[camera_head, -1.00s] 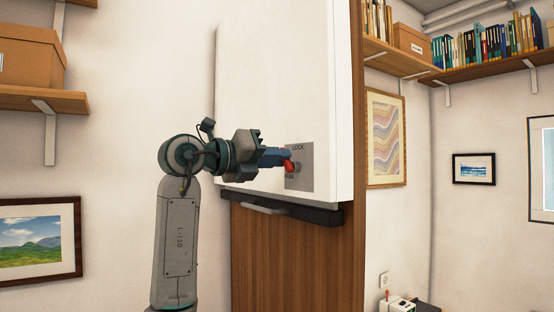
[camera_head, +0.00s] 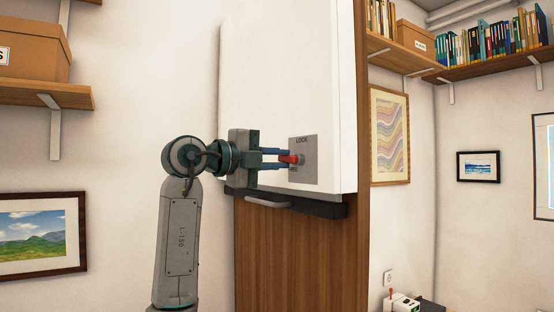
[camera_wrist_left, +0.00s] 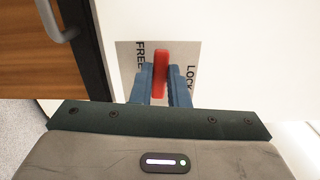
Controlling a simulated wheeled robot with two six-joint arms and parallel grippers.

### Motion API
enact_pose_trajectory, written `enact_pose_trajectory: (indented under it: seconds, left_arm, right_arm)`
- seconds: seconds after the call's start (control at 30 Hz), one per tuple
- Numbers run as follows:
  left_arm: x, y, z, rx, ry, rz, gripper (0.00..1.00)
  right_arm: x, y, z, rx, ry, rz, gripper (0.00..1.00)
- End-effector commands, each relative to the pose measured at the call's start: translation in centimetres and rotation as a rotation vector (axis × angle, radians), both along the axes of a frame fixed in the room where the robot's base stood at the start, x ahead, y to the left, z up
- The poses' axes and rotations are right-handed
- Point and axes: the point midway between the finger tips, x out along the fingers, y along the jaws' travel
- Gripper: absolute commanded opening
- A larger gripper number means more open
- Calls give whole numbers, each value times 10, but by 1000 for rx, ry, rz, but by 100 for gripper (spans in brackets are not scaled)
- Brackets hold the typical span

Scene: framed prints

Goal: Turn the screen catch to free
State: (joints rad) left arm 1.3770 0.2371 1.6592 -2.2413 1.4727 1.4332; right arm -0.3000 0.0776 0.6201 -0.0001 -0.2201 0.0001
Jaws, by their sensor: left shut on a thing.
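The screen catch is a red lever (camera_head: 290,159) on a grey plate (camera_head: 306,172) on the white screen's front face. The plate reads LOCK at its top; the lower word is partly covered in the head view. In the left wrist view the red lever (camera_wrist_left: 161,73) stands between the words FREE on the left and LOCK on the right. My left gripper (camera_head: 284,158) has its two blue fingers one above the other, shut on the lever. The fingers also show on both sides of the lever in the left wrist view (camera_wrist_left: 160,88). My right gripper is out of view.
The white screen (camera_head: 270,80) hangs on a wooden panel (camera_head: 290,250). A dark bar with a grey handle (camera_head: 268,203) runs under the screen. Shelves (camera_head: 45,93) and framed prints (camera_head: 390,135) are on the walls, clear of my left arm.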

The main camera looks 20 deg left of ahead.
Motion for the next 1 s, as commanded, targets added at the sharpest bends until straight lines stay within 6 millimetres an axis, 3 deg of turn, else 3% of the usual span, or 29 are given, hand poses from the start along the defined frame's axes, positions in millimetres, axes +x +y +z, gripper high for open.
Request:
enact_pose_trajectory:
  seconds: [0.77,0.8,0.9,1.0]
  left_arm:
    - [0,0,-3,-81,65,0,0]
    - [0,0,-3,-81,65,0,18]
    - [0,0,-3,-81,65,0,36]
    - [0,0,-3,-81,64,0,36]
  right_arm:
    - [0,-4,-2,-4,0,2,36]
    - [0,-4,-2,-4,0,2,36]
    - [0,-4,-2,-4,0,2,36]
    - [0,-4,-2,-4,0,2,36]
